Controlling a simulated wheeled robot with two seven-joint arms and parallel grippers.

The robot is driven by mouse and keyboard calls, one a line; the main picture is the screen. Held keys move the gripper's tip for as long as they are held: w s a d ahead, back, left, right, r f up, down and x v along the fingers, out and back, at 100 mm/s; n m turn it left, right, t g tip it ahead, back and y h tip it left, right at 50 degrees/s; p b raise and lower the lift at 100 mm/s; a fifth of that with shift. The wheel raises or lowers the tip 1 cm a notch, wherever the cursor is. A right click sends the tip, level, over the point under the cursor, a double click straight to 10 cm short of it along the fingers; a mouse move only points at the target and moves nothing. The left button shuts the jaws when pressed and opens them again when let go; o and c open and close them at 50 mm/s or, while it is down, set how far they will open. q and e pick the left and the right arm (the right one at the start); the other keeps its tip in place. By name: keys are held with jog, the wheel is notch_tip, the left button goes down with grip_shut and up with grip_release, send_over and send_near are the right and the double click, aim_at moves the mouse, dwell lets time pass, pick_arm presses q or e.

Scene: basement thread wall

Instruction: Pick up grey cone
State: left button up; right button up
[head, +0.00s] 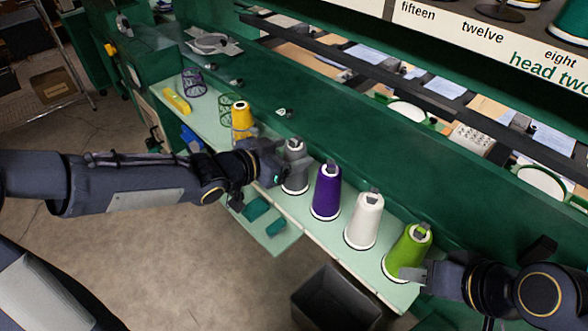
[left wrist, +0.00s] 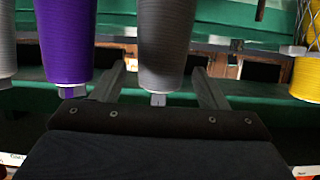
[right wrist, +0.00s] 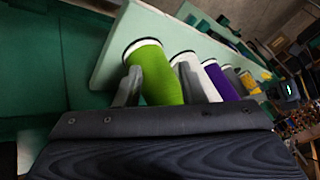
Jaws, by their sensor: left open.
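The grey cone (head: 295,172) stands upright on the pale green shelf, between the yellow cone and the purple cone. My left gripper (head: 287,168) is at the grey cone, its open fingers on either side of it. In the left wrist view the grey cone (left wrist: 166,45) sits between the two fingers, with gaps visible near the fingertips. My right gripper (head: 410,270) is at the green cone (head: 407,253) at the shelf's near end.
The purple cone (head: 327,191) stands close beside the grey one, with the white cone (head: 364,220) further right. The yellow cone (head: 241,120), a green wire holder (head: 226,104) and a purple wire holder (head: 193,82) are to the left. A dark bin (head: 335,298) stands below the shelf.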

aim_at(301, 146)
pick_arm(q)
jog(key=x, duration=0.4)
jog(key=shift+w+d+r, duration=0.1)
jog(key=shift+w+r, duration=0.05)
pick_arm(e)
jog(key=shift+f, duration=0.2)
pick_arm(q)
jog(key=c, duration=1.4)
jog(key=shift+r, duration=0.15)
jog(key=shift+c, duration=0.2)
